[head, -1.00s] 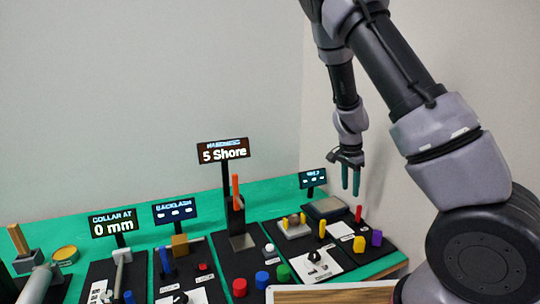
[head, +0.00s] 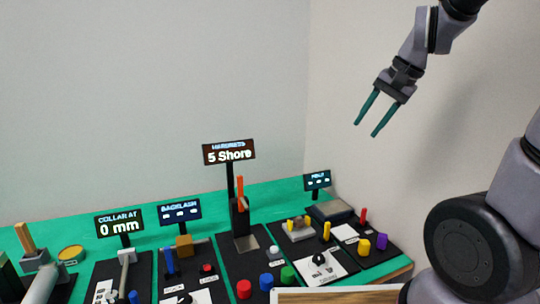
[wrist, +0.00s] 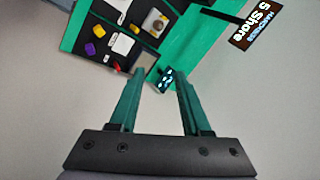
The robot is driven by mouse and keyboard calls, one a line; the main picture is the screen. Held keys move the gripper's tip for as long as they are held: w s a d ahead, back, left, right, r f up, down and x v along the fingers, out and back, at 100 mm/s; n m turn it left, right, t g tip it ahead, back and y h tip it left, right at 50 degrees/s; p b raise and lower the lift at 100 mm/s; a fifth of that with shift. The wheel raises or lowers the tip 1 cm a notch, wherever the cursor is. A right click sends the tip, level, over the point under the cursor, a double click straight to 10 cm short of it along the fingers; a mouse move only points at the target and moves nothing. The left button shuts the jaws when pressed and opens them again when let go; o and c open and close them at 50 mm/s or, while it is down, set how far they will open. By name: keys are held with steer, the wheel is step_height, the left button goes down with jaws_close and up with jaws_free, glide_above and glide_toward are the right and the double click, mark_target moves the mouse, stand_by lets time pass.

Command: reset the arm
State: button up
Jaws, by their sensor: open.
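My gripper (head: 368,130) is at the upper right of the head view, high above the right end of the green table (head: 275,198). Its two teal fingers point down and to the left, apart, with nothing between them. The wrist view also shows the open gripper (wrist: 160,75), with the table beyond and below its fingertips. It touches nothing.
Black station boards with small displays line the table. The hardness display (head: 229,152) reads 5 Shore and stands tallest; the collar display (head: 118,223) reads 0 mm. The air around my gripper is free.

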steer(key=s+r+n+t+h, duration=0.1)
steer(key=s+r+n+t, duration=0.1)
steer(key=s+r, duration=0.4)
steer(key=s+n, duration=0.1)
steer(key=s, duration=0.2)
steer(key=shift+s+d+r+t+h, duration=0.25)
steer(key=shift+s+d+t+h, duration=0.1)
steer(key=shift+s+t+h, duration=0.05)
